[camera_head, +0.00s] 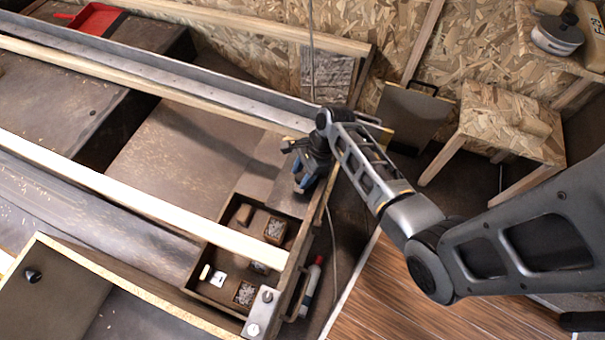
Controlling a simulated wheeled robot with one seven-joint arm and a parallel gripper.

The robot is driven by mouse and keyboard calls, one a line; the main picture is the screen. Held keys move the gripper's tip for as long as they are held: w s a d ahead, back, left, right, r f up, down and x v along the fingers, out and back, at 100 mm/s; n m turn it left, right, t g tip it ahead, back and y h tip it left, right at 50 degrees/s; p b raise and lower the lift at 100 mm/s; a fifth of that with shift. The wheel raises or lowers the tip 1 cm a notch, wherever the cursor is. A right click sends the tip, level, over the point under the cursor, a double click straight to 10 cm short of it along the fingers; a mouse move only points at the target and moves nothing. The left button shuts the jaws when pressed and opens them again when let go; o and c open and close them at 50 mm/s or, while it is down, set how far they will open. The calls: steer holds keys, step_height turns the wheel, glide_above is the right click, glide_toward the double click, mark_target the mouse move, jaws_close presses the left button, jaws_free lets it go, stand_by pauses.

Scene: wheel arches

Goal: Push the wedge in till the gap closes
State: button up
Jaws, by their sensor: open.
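My gripper (304,178) hangs pointing down above the right end of the workbench (180,160), just beyond a divided tray. It is dark with blue parts low down, and its fingertips are small and partly hidden. It is open, and I see nothing held in it. I cannot pick out a wedge or a gap for sure.
A pale wooden bar (140,201) crosses the tray's top. A long metal rail (190,84) runs behind. A red dustpan (97,19) lies at the back left. A small chipboard table (508,123) stands at the right. A red-capped bottle (311,284) stands beside the tray.

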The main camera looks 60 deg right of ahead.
steer(key=shift+c, duration=0.2)
jaws_close()
stand_by(0.3)
